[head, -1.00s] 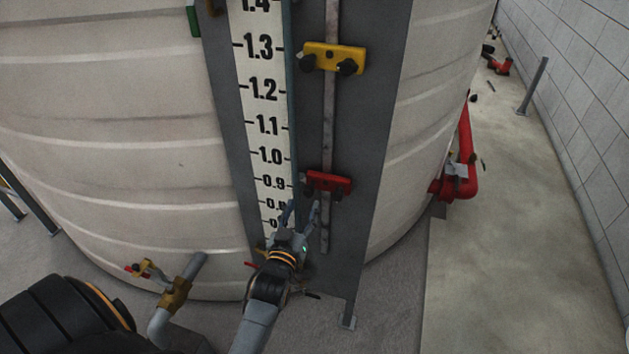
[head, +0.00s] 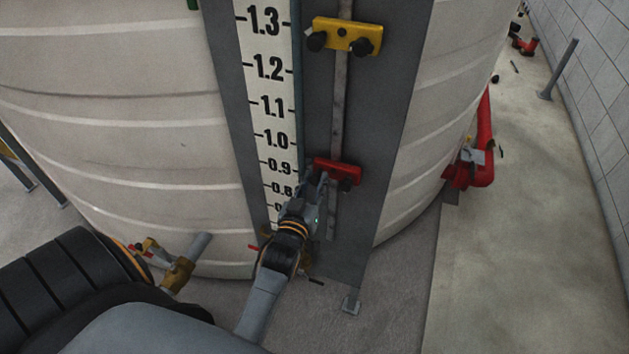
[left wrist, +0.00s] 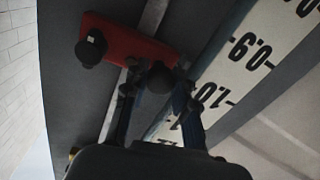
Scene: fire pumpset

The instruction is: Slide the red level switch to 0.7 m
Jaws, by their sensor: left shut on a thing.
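The red level switch (head: 339,168) is a red block with two black knobs on a vertical grey rail, beside the 0.9 mark of the white scale (head: 277,130) in the head view. In the left wrist view the red switch (left wrist: 125,45) shows one free knob at left and the other knob (left wrist: 161,78) between my fingers. My left gripper (head: 322,182) reaches up from below and is shut on that near knob; it also shows in the left wrist view (left wrist: 156,98). Its fingers partly hide the knob in the head view. My right gripper is not in view.
A yellow switch (head: 347,36) sits higher on the same rail. The rail (head: 331,222) continues bare below the red switch. A brass valve and pipe (head: 178,270) stick out from the tank at lower left. Red piping (head: 484,150) stands at right.

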